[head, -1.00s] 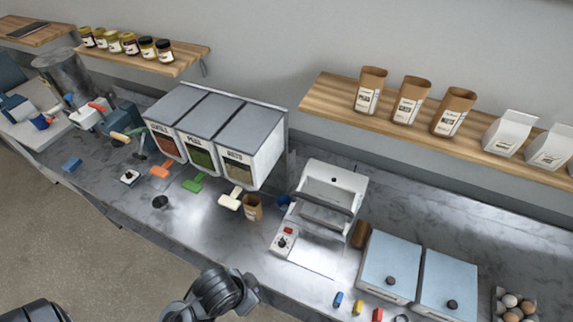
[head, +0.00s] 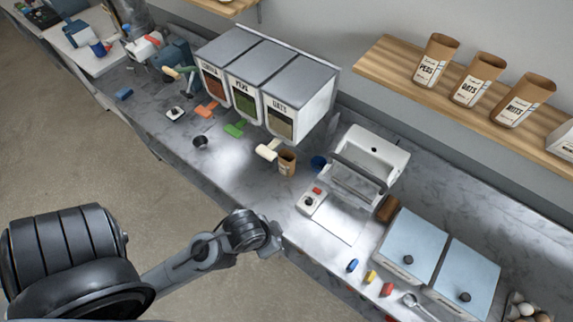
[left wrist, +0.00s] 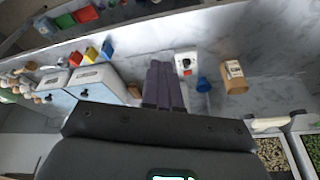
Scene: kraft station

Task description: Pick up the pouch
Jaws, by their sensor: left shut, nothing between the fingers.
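A small open brown paper pouch (head: 287,162) stands upright on the counter below the oats dispenser, next to its cream handle. It also shows in the left wrist view (left wrist: 235,78), with a white label. My left gripper (left wrist: 160,66) is shut and empty, its dark fingers together to the left of the pouch in that view and apart from it. My left arm (head: 240,232) reaches in over the counter's front edge in the head view; its fingers cannot be made out there. My right gripper is not in view.
A white sealing machine (head: 368,160) stands right of the pouch, with a blue cup (head: 318,162) between. The dispensers (head: 265,80) stand behind. Two light blue boxes (head: 412,245) are farther right. Labelled brown pouches (head: 478,80) stand on the wooden shelf. The counter before the pouch is clear.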

